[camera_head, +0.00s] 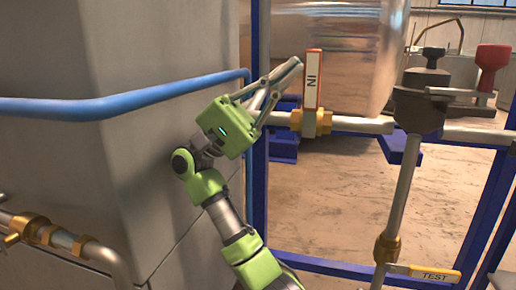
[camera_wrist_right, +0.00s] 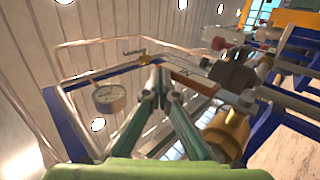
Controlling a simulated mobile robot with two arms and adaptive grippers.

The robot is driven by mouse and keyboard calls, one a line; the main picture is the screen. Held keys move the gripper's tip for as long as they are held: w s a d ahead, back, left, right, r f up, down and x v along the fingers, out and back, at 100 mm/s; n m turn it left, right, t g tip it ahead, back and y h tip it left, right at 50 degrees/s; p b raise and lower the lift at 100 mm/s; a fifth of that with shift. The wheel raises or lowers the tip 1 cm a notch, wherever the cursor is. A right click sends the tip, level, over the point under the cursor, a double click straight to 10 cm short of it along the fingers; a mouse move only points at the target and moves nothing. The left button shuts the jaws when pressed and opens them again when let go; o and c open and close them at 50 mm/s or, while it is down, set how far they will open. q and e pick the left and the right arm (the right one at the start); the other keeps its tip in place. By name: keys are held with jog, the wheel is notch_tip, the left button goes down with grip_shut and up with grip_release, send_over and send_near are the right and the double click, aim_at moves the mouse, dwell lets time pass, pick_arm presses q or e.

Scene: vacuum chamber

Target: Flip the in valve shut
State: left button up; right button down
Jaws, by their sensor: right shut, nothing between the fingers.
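The IN valve has a white handle with orange edges (camera_head: 313,80), lettered "IN", standing upright above its brass body (camera_head: 311,122) on a horizontal pipe. The handle is roughly at right angles to that pipe. My right gripper (camera_head: 296,64) is shut and empty, its fingertips just left of the handle's upper part. I cannot tell whether they touch it. In the right wrist view the fingertips (camera_wrist_right: 160,74) are together, and the handle (camera_wrist_right: 195,81) shows just right of them. My left gripper is not in view.
A yellow-edged TEST handle (camera_head: 425,273) is low at the right. A red-knobbed valve (camera_head: 492,60) stands at upper right. A blue pipe (camera_head: 130,100) runs along the grey wall behind my right arm. A gauge (camera_wrist_right: 109,98) shows in the wrist view.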

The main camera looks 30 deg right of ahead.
jog(key=shift+r, duration=0.1)
notch_tip(320, 180, up, 10)
dwell(0.4)
dwell(0.5)
